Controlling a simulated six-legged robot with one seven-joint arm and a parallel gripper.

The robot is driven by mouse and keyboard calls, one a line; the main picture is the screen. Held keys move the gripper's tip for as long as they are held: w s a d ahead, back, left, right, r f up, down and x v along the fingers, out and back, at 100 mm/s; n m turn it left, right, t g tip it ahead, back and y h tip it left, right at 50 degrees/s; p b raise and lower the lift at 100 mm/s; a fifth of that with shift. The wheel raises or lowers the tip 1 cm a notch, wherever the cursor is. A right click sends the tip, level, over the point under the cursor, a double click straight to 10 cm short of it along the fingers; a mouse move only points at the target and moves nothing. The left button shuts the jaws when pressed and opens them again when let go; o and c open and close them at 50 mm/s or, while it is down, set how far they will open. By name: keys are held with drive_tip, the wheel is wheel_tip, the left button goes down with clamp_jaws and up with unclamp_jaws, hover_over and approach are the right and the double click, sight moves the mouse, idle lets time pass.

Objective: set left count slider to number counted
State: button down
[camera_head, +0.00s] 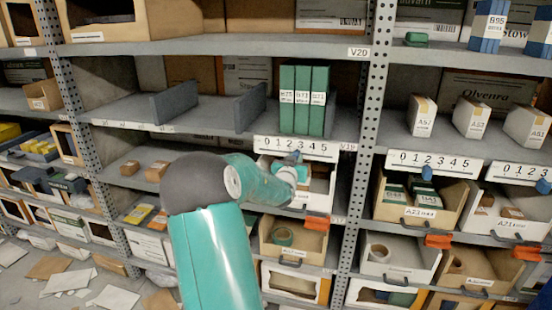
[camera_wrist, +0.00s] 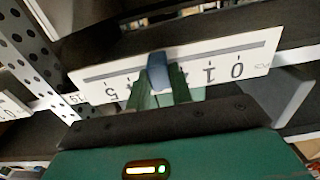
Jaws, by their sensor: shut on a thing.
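The left count slider is a white strip (camera_head: 318,150) marked 0 to 5 on the shelf edge left of the middle post. In the wrist view the strip (camera_wrist: 262,50) shows upside down, with a grey slot. Its blue knob (camera_wrist: 158,66) sits around the middle of the slot. My gripper (camera_wrist: 158,86) has its green fingers shut on the knob. The digits 0, 1 and 5 are readable; the fingers and knob cover the middle ones, so the exact number is unclear. In the head view my gripper (camera_head: 294,161) is at the strip, partly hidden by my arm.
Three green binders (camera_head: 302,100) stand above the strip. A white bin (camera_head: 318,190) sits below it, partly hidden by my arm. A second slider strip (camera_head: 405,160) lies right of the post (camera_head: 368,110), and a third (camera_head: 510,170) farther right. Papers litter the floor.

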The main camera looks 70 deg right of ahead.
drive_tip(key=shift+s+d, duration=0.1)
drive_tip(key=shift+s, duration=0.45)
drive_tip(key=c, duration=1.2)
unclamp_jaws()
drive_tip(key=shift+c, duration=0.2)
drive_tip(key=s+a, duration=0.2)
drive_tip(key=a, duration=1.1)
drive_tip(key=shift+s+a, duration=0.15)
drive_tip(key=shift+a, duration=0.2)
